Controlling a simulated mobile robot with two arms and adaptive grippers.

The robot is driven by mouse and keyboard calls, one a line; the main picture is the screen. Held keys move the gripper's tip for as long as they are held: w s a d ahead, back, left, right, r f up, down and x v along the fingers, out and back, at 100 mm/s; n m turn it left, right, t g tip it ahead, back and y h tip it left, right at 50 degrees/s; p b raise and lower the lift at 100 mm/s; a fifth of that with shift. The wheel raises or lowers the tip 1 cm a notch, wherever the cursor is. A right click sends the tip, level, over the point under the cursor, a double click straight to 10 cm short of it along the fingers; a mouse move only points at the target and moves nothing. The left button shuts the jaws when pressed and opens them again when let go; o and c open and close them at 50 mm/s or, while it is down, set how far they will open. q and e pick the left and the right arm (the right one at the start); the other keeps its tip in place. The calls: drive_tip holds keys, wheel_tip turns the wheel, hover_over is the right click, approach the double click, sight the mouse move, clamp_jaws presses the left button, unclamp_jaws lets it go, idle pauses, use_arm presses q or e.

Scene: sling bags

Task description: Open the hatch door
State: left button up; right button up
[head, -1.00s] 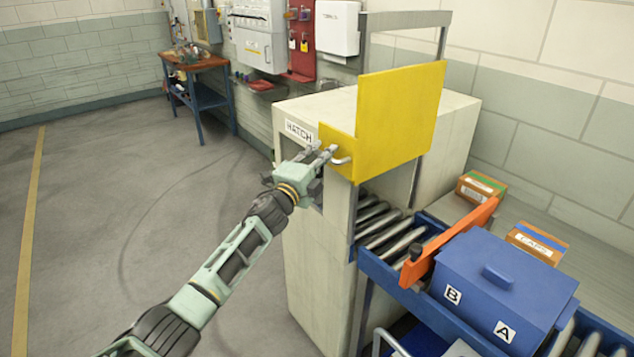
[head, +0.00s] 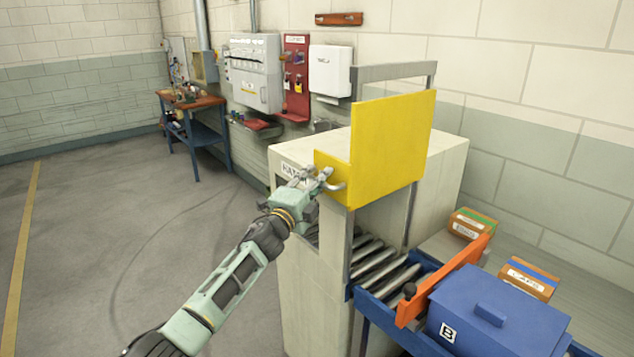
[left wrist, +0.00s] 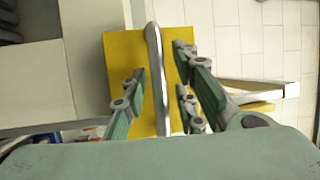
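The hatch door (head: 393,145) is a yellow panel. It stands raised in a grey frame on the pale cabinet (head: 440,165), with an open gap below it over the rollers. A grey bar handle (head: 336,186) sits on its near lower side, and the bar also shows in the left wrist view (left wrist: 154,70). My left gripper (head: 312,180) is at this handle. In the left wrist view its fingers (left wrist: 160,92) stand apart on both sides of the bar, with visible gaps. My right gripper is not in view.
A blue roller conveyor (head: 385,320) runs from the opening, with an orange bar (head: 445,280) across it and a blue lidded box (head: 500,325) on it. Two cartons lie behind it. A workbench (head: 192,105) stands at the back. The floor at left is clear.

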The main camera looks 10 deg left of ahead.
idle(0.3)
use_arm(q)
drive_tip(key=v, duration=1.2)
